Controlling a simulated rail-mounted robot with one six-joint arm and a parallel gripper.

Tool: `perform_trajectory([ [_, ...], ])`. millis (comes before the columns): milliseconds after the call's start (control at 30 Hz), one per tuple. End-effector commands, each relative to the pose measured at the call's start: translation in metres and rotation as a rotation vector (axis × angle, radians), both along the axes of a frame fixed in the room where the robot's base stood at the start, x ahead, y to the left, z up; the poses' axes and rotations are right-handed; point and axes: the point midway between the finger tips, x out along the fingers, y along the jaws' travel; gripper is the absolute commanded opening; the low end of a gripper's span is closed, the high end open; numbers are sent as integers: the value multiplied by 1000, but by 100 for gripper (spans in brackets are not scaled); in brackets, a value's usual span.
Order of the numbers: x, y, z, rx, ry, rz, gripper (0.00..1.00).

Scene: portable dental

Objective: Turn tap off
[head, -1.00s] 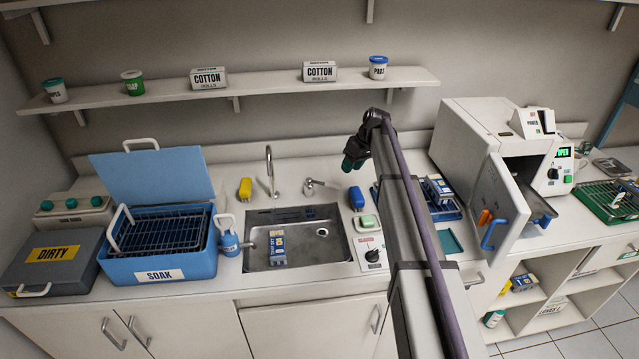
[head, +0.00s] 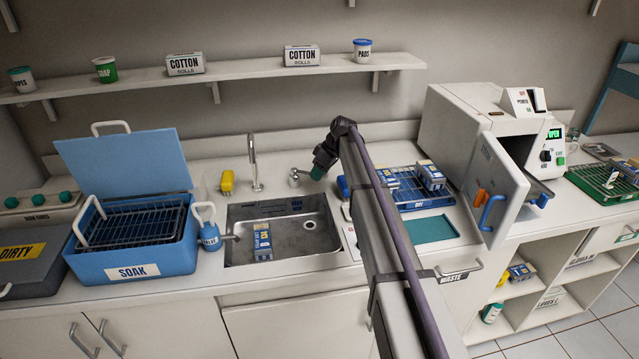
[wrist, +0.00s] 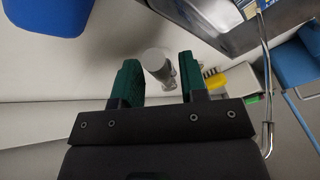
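The tap's curved silver spout (head: 254,160) stands behind the sink (head: 330,236); it also shows at the right in the wrist view (wrist: 267,85). The small grey tap handle (head: 294,178) stands to the right of the spout. My gripper (head: 316,174) is low over the counter, just right of the handle. In the wrist view, the grey handle (wrist: 155,62) shows in the gap between the green fingers of my gripper (wrist: 162,80), slightly beyond their tips. The fingers are apart and not clamped on it. I cannot make out any running water.
A labelled blue-and-white pack (head: 262,242) lies in the sink. A yellow bottle (head: 227,182) stands left of the spout. A blue item (head: 343,187) is close to the right of my gripper. The blue soak bin (head: 150,247) is at left, the open sterilizer (head: 500,187) at right.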

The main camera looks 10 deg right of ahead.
Motion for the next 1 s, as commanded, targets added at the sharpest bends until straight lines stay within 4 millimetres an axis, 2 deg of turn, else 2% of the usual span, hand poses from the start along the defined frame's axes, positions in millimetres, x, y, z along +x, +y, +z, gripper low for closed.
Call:
perform_trajectory([
  [200,0,0,1,0,0,0,38],
  [600,0,0,1,0,0,0,0],
  [1000,0,-1,1,0,0,-2,0],
])
